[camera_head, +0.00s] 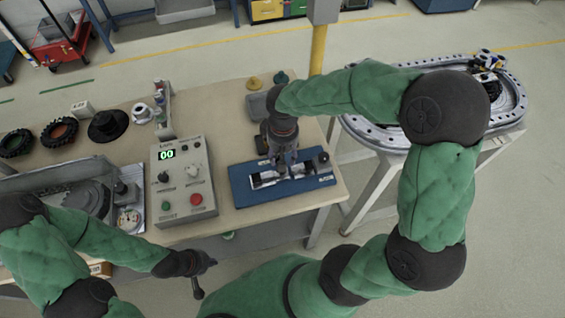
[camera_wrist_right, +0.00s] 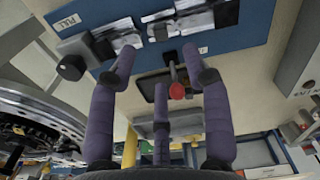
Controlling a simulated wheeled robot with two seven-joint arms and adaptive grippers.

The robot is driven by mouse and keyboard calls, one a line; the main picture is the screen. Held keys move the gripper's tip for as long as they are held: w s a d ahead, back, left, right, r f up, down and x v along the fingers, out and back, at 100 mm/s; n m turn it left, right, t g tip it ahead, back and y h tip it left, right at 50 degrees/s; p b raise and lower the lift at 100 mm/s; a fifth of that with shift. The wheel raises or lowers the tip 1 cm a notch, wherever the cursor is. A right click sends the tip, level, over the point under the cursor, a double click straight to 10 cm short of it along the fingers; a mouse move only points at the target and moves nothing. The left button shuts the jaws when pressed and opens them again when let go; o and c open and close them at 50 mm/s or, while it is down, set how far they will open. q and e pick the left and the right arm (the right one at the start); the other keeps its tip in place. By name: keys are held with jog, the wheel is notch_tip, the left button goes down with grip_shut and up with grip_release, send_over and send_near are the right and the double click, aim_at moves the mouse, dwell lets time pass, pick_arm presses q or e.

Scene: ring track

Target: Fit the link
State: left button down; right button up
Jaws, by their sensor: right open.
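A blue fixture board (camera_head: 243,196) lies on the bench and bears bright silver metal pieces (camera_head: 264,179). I cannot tell which of them is the link. In the right wrist view the silver pieces (camera_wrist_right: 185,25) lie end to end on the blue board (camera_wrist_right: 255,28), with dark parts between them. My right gripper (camera_head: 287,172) hangs over the middle of the board and partly hides it; its spread fingers (camera_wrist_right: 160,60) hold nothing. My left gripper (camera_head: 207,279) is open and empty in front of the bench's front edge, away from the board.
A grey control box (camera_head: 183,180) with a green display stands left of the board. A dark knob (camera_head: 323,158) sits at the board's right end. A red ball knob (camera_wrist_right: 177,91) shows beyond the board. The oval ring track (camera_head: 515,95) stands on a separate table at right.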

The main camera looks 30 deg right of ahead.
notch_tip(320, 180, up, 5)
jog(key=shift+f, duration=0.1)
dwell(1.0)
